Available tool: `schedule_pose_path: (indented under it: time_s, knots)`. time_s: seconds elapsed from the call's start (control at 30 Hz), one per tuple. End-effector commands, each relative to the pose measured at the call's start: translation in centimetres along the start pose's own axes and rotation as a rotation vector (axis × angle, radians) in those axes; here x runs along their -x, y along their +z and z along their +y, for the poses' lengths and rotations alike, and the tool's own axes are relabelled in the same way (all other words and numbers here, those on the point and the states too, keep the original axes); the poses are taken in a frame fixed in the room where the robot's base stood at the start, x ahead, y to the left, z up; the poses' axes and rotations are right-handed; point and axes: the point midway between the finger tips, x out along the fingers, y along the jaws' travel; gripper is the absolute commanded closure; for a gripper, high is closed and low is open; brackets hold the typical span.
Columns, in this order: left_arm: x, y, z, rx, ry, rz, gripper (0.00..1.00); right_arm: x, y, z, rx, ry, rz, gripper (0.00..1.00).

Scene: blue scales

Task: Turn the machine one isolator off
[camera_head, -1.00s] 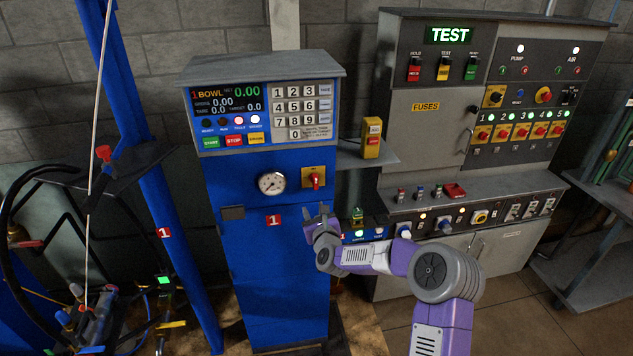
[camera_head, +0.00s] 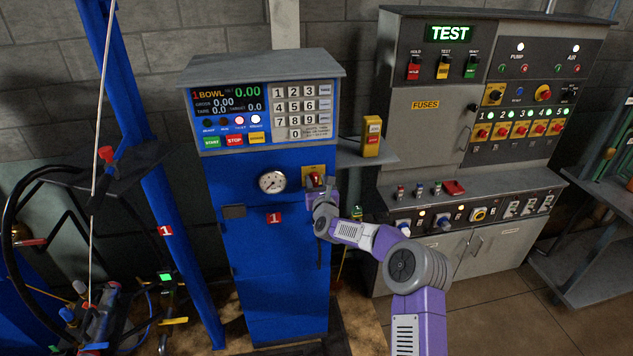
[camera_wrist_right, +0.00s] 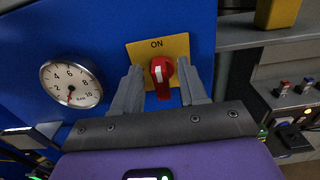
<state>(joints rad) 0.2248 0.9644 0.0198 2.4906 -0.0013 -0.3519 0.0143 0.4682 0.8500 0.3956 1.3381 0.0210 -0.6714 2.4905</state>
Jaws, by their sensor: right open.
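The machine one isolator is a red rotary handle (camera_wrist_right: 161,76) on a yellow plate (camera_wrist_right: 178,47) marked ON, on the front of the blue machine (camera_head: 266,238). In the right wrist view the handle stands roughly upright. My right gripper (camera_wrist_right: 163,85) is open, with one finger on each side of the handle; I cannot tell whether either finger touches it. In the head view my right gripper (camera_head: 320,188) covers the lower part of the isolator, and only the top of the yellow plate (camera_head: 312,169) shows clearly. My left gripper is not in view.
A round pressure gauge (camera_head: 272,181) sits left of the isolator. A keypad and display panel (camera_head: 265,115) is above. A yellow control box (camera_head: 372,136) stands on a shelf to the right, beside the grey TEST cabinet (camera_head: 425,135).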

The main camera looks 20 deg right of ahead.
Motion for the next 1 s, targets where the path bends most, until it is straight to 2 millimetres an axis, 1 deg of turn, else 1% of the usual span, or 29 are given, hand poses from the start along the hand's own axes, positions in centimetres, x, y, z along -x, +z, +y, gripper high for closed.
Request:
schedule_pose_path:
  time_s: [0.3,0.33,0.6,0.87,1.0]
  knots:
    - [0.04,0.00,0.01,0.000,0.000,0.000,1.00,-0.22,0.01,0.01,0.001,0.000,0.000,0.57]
    - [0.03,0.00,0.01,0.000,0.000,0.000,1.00,-0.22,0.01,0.01,0.001,0.000,0.000,0.59]
    - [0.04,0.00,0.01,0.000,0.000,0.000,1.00,-0.21,0.01,0.00,0.001,0.000,0.000,1.00]
    - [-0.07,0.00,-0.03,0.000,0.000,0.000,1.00,-0.21,0.03,0.00,0.005,0.000,-0.002,1.00]
    - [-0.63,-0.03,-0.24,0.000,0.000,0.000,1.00,-0.21,-0.06,0.06,0.030,0.000,-0.003,1.00]
